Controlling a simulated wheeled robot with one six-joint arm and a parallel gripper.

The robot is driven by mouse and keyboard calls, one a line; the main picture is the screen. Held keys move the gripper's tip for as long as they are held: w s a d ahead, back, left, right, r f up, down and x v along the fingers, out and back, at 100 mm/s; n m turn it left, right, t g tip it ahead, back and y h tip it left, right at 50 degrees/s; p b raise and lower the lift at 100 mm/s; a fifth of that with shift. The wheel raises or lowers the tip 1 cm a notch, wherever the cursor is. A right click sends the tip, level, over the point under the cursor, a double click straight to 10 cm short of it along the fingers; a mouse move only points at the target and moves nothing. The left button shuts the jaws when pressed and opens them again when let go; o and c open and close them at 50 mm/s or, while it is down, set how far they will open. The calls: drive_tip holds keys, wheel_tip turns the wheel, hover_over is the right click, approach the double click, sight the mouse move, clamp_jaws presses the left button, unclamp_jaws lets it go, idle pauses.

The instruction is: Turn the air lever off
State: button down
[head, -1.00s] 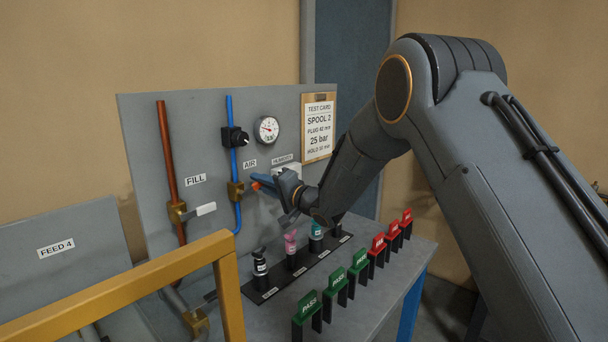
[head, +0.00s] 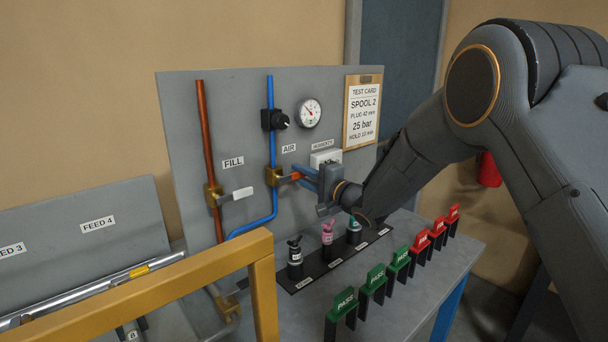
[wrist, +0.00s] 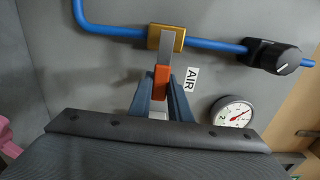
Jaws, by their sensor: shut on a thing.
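The air lever (head: 291,177) is an orange-gripped handle on a brass valve (head: 274,177) on the blue pipe (head: 271,150). It sticks out sideways to the right of the pipe, below the AIR label (head: 289,148). My gripper (head: 308,180) is shut on the lever, with its blue fingers on either side of it. In the wrist view the orange handle (wrist: 162,82) lies between the two blue fingers (wrist: 160,97), and its grey metal part runs to the brass valve body (wrist: 167,38). The handle's end is partly hidden by the fingers.
The white-handled fill lever (head: 241,193) is on the copper pipe (head: 206,130) to the left. A gauge (head: 310,113) and black regulator knob (head: 281,121) are above. Below stand several plugs (head: 327,233) in a black rack and green and red tags (head: 375,279). A yellow rail (head: 262,290) crosses the front.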

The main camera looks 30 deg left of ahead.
drive_tip(key=shift+w, duration=0.1)
drive_tip(key=c, duration=1.6)
unclamp_jaws()
drive_tip(key=shift+c, duration=0.2)
drive_tip(key=b+v, duration=0.2)
drive_tip(key=v, duration=0.5)
drive_tip(key=shift+d, duration=0.35)
